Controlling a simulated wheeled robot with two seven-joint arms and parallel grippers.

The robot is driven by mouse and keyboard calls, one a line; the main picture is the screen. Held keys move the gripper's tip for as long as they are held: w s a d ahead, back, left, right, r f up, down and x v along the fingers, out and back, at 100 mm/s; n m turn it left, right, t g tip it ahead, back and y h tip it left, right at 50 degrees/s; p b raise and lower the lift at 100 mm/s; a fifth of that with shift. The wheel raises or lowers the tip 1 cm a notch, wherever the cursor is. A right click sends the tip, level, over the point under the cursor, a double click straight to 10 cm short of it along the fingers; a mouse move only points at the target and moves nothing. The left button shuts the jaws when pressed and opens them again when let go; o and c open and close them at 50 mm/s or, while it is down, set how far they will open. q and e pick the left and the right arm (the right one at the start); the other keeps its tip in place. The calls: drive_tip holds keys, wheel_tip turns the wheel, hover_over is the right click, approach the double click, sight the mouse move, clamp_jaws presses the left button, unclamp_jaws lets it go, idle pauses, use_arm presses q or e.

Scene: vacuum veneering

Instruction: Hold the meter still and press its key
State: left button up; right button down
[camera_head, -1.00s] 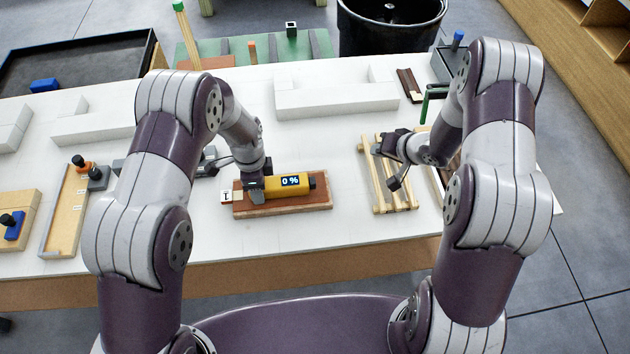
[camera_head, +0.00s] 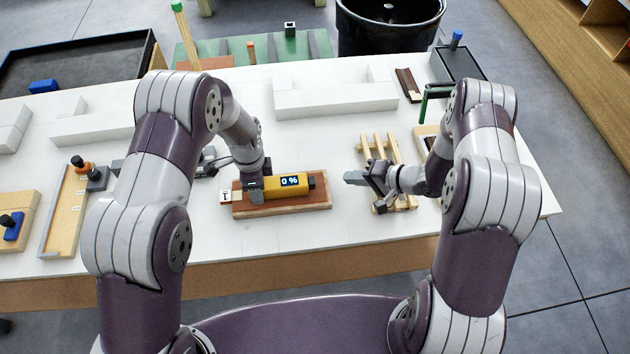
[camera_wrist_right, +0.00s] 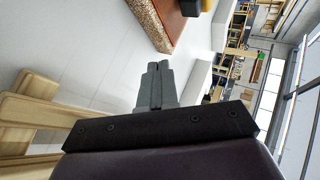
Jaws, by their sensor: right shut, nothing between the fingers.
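The yellow meter (camera_head: 284,187) lies on a reddish-brown board (camera_head: 300,203) on the white table, its dark display reading "0 %". I cannot make out its key. My left gripper (camera_head: 255,192) is at the meter's left end; its fingers are partly hidden by the arm, so I cannot tell whether they grip it. My right gripper (camera_head: 352,177) is shut and empty, to the right of the board and apart from the meter, its fingers pointing left. In the right wrist view, its grey fingertips (camera_wrist_right: 154,80) lie together, with the board's corner (camera_wrist_right: 165,30) beyond them.
A slatted wooden rack (camera_head: 367,146) stands under and behind my right gripper. A small white card marked "T" (camera_head: 226,196) is at the board's left end. White blocks (camera_head: 335,98) stand farther back. The table between the board and my right gripper is clear.

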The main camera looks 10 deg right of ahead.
sight(326, 188)
drive_tip(key=shift+a, duration=2.75)
drive_tip(key=shift+a, duration=0.1)
drive_tip(key=shift+a, duration=0.3)
drive_tip(key=shift+a, duration=0.55)
idle(0.5)
drive_tip(key=shift+d, duration=1)
drive_tip(key=shift+d, duration=2.5)
